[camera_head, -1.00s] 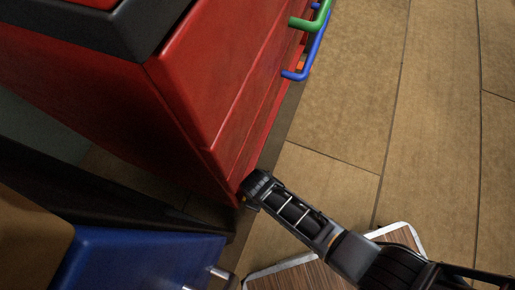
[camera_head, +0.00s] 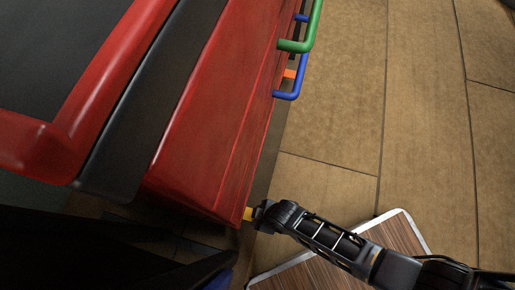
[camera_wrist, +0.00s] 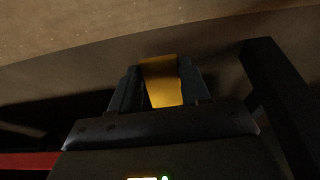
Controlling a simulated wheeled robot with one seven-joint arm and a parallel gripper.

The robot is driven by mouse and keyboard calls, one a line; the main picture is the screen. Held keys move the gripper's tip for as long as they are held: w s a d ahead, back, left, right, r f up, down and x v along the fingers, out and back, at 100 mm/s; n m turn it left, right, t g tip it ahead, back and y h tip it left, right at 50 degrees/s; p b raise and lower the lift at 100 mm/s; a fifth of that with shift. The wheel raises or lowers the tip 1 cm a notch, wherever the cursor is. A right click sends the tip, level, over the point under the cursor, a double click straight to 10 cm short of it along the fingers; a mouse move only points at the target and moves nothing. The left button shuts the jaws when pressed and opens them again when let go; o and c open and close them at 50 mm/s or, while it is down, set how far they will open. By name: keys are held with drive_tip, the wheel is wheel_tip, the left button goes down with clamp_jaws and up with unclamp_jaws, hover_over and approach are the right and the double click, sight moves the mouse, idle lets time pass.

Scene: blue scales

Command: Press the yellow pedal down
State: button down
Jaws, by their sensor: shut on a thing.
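The yellow pedal (camera_head: 248,213) shows as a small yellow piece at the near lower corner of the red cabinet (camera_head: 206,130). In the wrist view the yellow pedal (camera_wrist: 162,82) lies between the two dark fingers of my gripper (camera_wrist: 163,88). My gripper (camera_head: 259,215) is shut on it, low beside the cabinet's corner. The fingertips are mostly hidden in the head view. How far down the pedal sits cannot be told.
A green handle (camera_head: 312,30), a blue handle (camera_head: 294,92) and an orange piece (camera_head: 290,74) stick out farther along the cabinet. A brown wooden board with a pale rim (camera_head: 405,232) lies under my arm. The tiled floor (camera_head: 335,115) on the right is clear.

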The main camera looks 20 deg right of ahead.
drive_tip(key=shift+f+y, duration=0.15)
drive_tip(key=shift+y, duration=0.15)
drive_tip(key=c, duration=0.5)
unclamp_jaws()
drive_tip(key=p+v, duration=0.4)
drive_tip(key=v, duration=0.3)
drive_tip(key=shift+s+d+r, duration=0.15)
drive_tip(key=shift+s+r, duration=0.15)
drive_tip(key=shift+r, duration=0.05)
